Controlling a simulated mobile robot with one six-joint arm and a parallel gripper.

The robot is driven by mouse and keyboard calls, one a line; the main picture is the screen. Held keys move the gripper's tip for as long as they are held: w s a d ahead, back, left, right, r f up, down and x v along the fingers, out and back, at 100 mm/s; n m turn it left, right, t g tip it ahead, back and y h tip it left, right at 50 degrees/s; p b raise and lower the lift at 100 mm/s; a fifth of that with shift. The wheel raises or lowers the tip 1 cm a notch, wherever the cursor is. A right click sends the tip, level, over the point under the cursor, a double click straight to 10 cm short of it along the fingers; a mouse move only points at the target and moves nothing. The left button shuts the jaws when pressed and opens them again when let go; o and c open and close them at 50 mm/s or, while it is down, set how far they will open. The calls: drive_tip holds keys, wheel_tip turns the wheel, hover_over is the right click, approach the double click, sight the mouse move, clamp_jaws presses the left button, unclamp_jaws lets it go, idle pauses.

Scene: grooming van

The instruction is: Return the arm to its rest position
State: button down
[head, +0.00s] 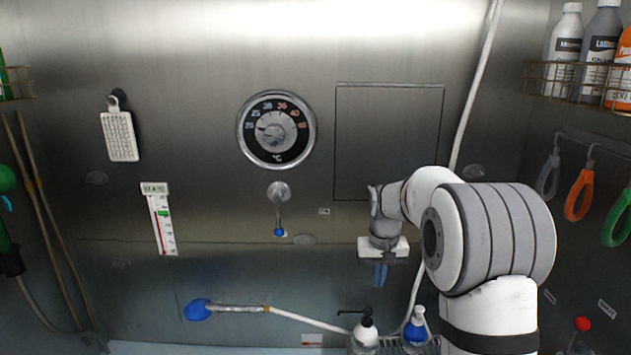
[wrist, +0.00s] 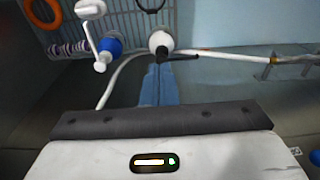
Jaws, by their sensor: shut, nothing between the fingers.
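My arm rises at the right of the head view, its big joint in front of the steel wall. My gripper (head: 380,275) points down, with blue fingers closed together and nothing between them. In the wrist view the blue fingers (wrist: 159,85) lie side by side below the white pump bottle's top. The gripper hangs in front of the wall, above the bottles at the bottom of the head view, and appears clear of them.
A black-pump bottle (head: 365,332) and a blue-topped bottle (head: 415,328) stand below my gripper. A white hose with a blue head (head: 198,310) crosses low. A dial (head: 276,129) and lever (head: 279,210) are on the wall. Bottles fill a rack (head: 572,80) at the right.

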drive_tip(key=s+r+t+b, duration=0.1)
drive_tip(key=s+r, duration=0.1)
drive_tip(key=s, duration=0.6)
drive_tip(key=s+r+b, duration=0.1)
drive_tip(key=s+r, duration=0.2)
drive_tip(key=s, duration=0.5)
drive_tip(key=s+f+t+b, duration=0.1)
drive_tip(key=s+f, duration=0.3)
drive_tip(key=s, duration=1.2)
drive_tip(key=shift+t, duration=0.3)
drive_tip(key=c, duration=2.1)
unclamp_jaws()
drive_tip(key=shift+w+f, duration=0.1)
